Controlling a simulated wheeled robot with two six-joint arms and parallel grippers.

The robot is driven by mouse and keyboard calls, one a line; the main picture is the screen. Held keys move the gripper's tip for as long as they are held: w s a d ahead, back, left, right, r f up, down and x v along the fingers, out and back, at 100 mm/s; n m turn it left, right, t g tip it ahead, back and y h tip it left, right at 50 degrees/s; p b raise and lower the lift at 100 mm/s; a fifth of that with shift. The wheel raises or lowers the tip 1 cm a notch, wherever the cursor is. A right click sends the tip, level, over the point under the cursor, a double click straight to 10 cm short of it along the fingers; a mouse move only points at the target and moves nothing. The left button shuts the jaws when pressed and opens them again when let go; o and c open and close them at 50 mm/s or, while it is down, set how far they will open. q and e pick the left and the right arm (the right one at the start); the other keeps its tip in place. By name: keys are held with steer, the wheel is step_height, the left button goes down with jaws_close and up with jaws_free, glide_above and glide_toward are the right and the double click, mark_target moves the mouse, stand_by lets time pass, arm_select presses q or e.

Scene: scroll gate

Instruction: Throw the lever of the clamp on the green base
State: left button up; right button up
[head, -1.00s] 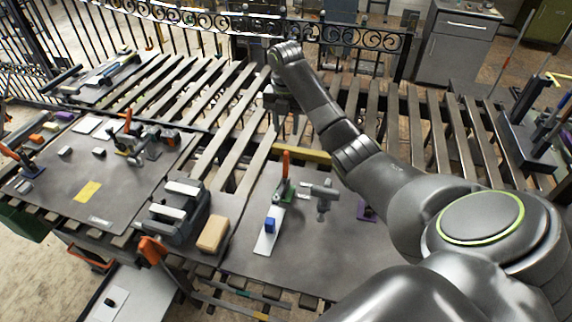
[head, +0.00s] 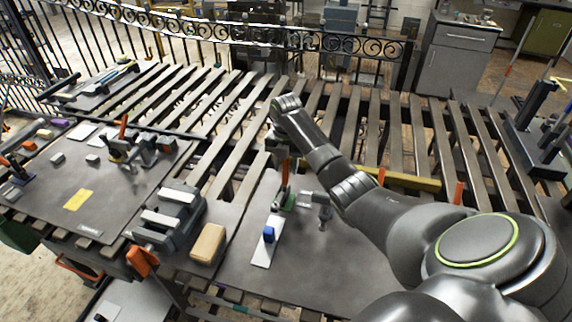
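The clamp on the green base (head: 288,203) stands on the grey plate of the near middle table. Its orange-red lever (head: 286,170) points up, nearly upright. My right gripper (head: 279,160) points down at the top of this lever, overlapping it or just beside it in the picture. I cannot tell whether they touch. The fingers are small and dark, so their opening is unclear. My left gripper is not in view.
A white strip with a blue block (head: 268,234) lies in front of the clamp. A grey T-shaped part (head: 322,205) is right of it. A tan block (head: 208,243) and grey vise (head: 170,215) stand left. More clamps are on the left plate (head: 60,180).

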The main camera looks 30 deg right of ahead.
steer(key=shift+f, duration=0.3)
jaws_close()
steer(key=shift+w, duration=0.1)
